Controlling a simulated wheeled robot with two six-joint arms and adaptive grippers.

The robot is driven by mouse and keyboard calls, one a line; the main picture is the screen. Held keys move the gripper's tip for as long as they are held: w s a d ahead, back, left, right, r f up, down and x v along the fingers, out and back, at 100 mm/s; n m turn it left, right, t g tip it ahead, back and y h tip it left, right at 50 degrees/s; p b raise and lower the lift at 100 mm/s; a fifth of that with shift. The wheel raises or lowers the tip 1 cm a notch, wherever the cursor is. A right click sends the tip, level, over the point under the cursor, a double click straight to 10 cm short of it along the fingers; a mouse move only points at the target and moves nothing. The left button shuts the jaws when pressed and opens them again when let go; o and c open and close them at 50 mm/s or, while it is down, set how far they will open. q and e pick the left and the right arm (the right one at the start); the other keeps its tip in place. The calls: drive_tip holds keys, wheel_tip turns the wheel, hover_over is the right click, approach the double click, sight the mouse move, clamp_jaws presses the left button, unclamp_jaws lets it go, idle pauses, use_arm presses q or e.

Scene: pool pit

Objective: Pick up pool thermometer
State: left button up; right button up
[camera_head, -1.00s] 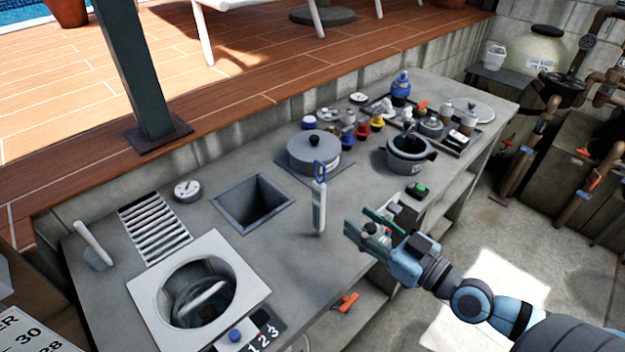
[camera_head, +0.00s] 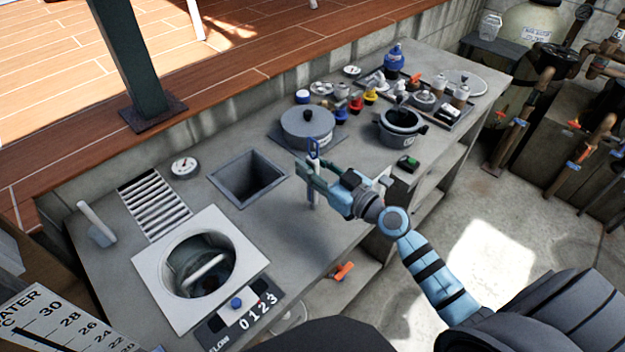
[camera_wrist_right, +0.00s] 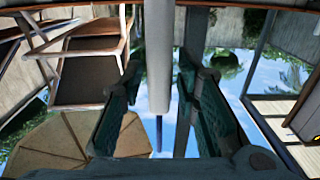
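The pool thermometer (camera_head: 314,196), a white tube with a blue loop on top, stands upright on the grey counter right of the square opening. My right gripper (camera_head: 309,170) is at its upper part, with a finger on either side, and hides its middle. In the right wrist view the thermometer (camera_wrist_right: 159,70) runs between the two green fingers of the right gripper (camera_wrist_right: 162,95). Narrow gaps show beside the tube, so the fingers look open around it. My left gripper is in neither view.
A lidded grey pot (camera_head: 307,130) stands just behind the thermometer, and a dark pot (camera_head: 401,125) is to the right. The square opening (camera_head: 248,178) and a white-framed round opening (camera_head: 150,270) are to the left. Several bottles and caps crowd the back right.

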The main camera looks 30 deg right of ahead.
sight(312, 138)
clamp_jaws()
wheel_tip(312, 138, up, 12)
drive_tip(key=p, duration=0.7)
drive_tip(key=shift+f, duration=0.25)
wheel_tip(312, 138, up, 9)
drive_tip(key=shift+f+b, duration=0.2)
drive_tip(key=shift+b, duration=0.2)
